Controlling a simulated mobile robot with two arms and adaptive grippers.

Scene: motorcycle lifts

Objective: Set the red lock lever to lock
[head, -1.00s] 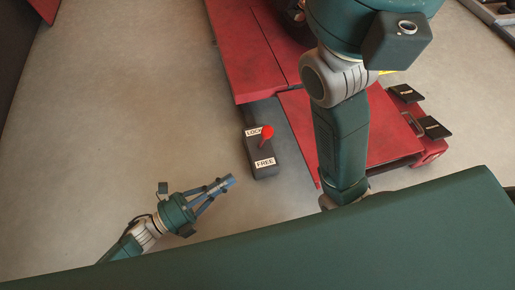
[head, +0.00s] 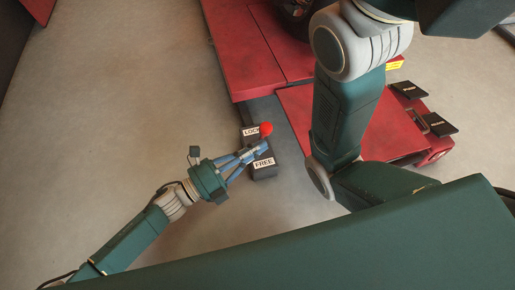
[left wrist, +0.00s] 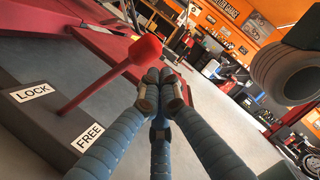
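The red lock lever (head: 267,128) has a ball top and stands on a dark box (head: 264,173) with a LOCK label and a FREE label. In the left wrist view its red ball (left wrist: 141,48) and shaft show left of my fingers, with the shaft's foot between the two labels. My left gripper (head: 263,149) reaches over the box from the left; its blue fingers (left wrist: 160,88) are shut together and empty, close beside the lever. I cannot tell whether they touch it. The fingers hide most of the shaft in the head view. My right gripper is out of view.
The red motorcycle lift (head: 235,62) stands behind the box and to its right. My right arm crosses the head view over the lift. The floor (head: 130,110) to the left is clear.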

